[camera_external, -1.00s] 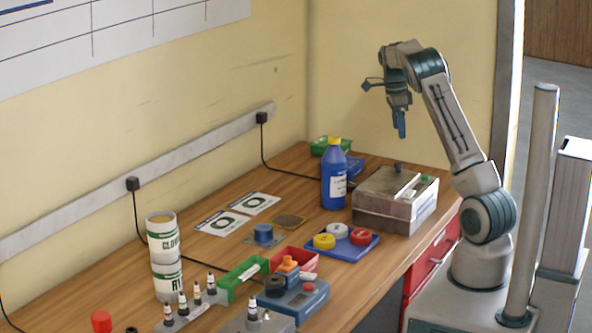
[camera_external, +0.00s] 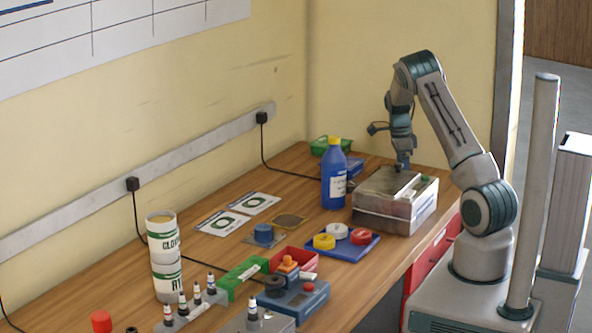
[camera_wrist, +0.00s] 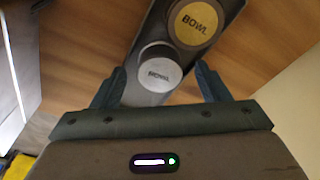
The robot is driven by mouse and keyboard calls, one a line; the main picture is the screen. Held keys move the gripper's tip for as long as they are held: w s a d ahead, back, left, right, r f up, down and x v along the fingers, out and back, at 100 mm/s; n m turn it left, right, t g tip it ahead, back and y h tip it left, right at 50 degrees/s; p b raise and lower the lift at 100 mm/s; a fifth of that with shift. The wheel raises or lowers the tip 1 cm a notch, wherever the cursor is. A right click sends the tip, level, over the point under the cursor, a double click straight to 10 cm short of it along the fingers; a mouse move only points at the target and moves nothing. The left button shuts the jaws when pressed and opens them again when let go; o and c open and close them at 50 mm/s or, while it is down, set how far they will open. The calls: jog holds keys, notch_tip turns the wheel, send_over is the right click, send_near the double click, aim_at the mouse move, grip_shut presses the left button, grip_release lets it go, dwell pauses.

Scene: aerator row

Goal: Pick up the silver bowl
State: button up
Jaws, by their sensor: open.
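The silver bowl (camera_wrist: 158,72) is a small round grey metal piece marked BOWL. In the wrist view it stands on a narrow grey tray (camera_wrist: 138,92), next to a gold round piece (camera_wrist: 196,22) also marked BOWL. My gripper (camera_wrist: 161,75) is open, with one finger on each side of the silver bowl in that view; contact cannot be made out. In the external view my gripper (camera_external: 402,166) points down over or behind the grey box (camera_external: 385,215) at the far end of the bench. I cannot make out the silver bowl there.
A blue tray (camera_external: 343,248) with yellow, white and red round pieces lies in front. A green bin (camera_external: 327,146) is at the back. Bare wood (camera_external: 385,163) shows near my gripper.

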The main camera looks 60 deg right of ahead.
jog(key=c, duration=1.1)
